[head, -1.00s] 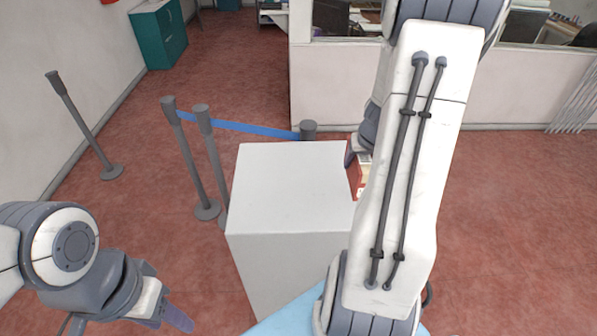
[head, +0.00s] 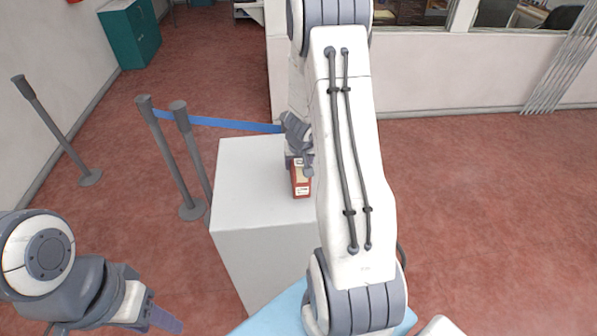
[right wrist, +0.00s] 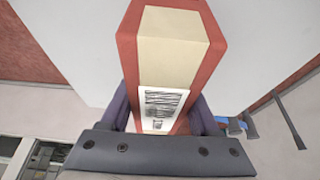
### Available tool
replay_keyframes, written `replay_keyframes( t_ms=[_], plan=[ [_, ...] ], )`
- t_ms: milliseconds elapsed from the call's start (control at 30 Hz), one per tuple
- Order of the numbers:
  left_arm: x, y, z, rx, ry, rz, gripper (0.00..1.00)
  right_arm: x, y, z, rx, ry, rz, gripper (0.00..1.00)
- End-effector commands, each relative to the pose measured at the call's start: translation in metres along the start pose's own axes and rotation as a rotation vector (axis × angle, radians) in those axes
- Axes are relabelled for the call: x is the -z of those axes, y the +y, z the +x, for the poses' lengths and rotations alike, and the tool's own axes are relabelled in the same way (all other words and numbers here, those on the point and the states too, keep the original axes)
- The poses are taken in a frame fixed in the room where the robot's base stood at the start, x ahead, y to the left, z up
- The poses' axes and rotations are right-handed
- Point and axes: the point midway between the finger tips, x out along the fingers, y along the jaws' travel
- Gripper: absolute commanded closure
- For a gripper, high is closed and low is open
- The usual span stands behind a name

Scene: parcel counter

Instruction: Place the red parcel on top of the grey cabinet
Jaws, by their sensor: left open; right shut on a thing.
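The red parcel (head: 301,182), with a tan stripe and a white label, is in my right gripper (head: 300,160), over the right part of the grey cabinet's pale top (head: 247,170). Whether its underside touches the top cannot be told. In the right wrist view the parcel (right wrist: 172,60) sits between the two dark fingers of my right gripper (right wrist: 165,112), which are shut on it. My right arm hides the right side of the cabinet. My left gripper (head: 160,316) is open and empty at the lower left, apart from the cabinet.
Grey barrier posts (head: 170,160) with a blue belt (head: 230,124) stand behind and left of the cabinet. Another post (head: 55,125) leans in view near the left wall. A teal cabinet (head: 130,35) stands far back. Red floor at the right is clear.

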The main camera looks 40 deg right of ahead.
Motion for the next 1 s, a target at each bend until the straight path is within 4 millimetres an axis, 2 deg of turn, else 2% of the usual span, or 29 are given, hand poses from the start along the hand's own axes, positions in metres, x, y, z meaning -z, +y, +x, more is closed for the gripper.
replay_keyframes(
  t_ms=[33, 100, 367, 533, 567, 600, 633, 1000],
  plan=[
    [-0.0009, -0.0010, 0.0143, 0.000, 0.000, -0.001, 0.50, -0.0049, 0.0001, 0.0128, 0.000, 0.001, 0.001, 1.00],
    [-0.0012, -0.0013, 0.0189, 0.000, 0.000, -0.002, 0.50, -0.0065, 0.0001, 0.0168, 0.000, 0.002, 0.001, 1.00],
    [-0.0009, -0.0012, 0.0162, 0.000, 0.000, -0.003, 0.50, -0.0055, 0.0001, 0.0143, 0.000, 0.002, 0.000, 1.00],
    [-0.0012, -0.0015, 0.0217, 0.000, 0.000, -0.003, 0.50, -0.0078, 0.0001, 0.0195, 0.000, 0.001, 0.000, 1.00],
    [-0.0011, -0.0014, 0.0199, 0.000, 0.000, -0.003, 0.50, -0.0076, 0.0001, 0.0181, 0.000, 0.000, 0.001, 0.26],
    [-0.0011, -0.0014, 0.0196, 0.000, 0.000, -0.003, 0.50, -0.0076, 0.0001, 0.0178, 0.000, 0.000, 0.001, 0.11],
    [-0.0010, -0.0014, 0.0196, 0.000, 0.000, -0.003, 0.50, -0.0076, 0.0001, 0.0179, 0.000, 0.000, 0.000, 0.08],
    [-0.0008, -0.0011, 0.0152, 0.000, 0.000, -0.003, 0.50, -0.0058, 0.0001, 0.0137, 0.000, 0.000, 0.001, 0.08]
  ],
)
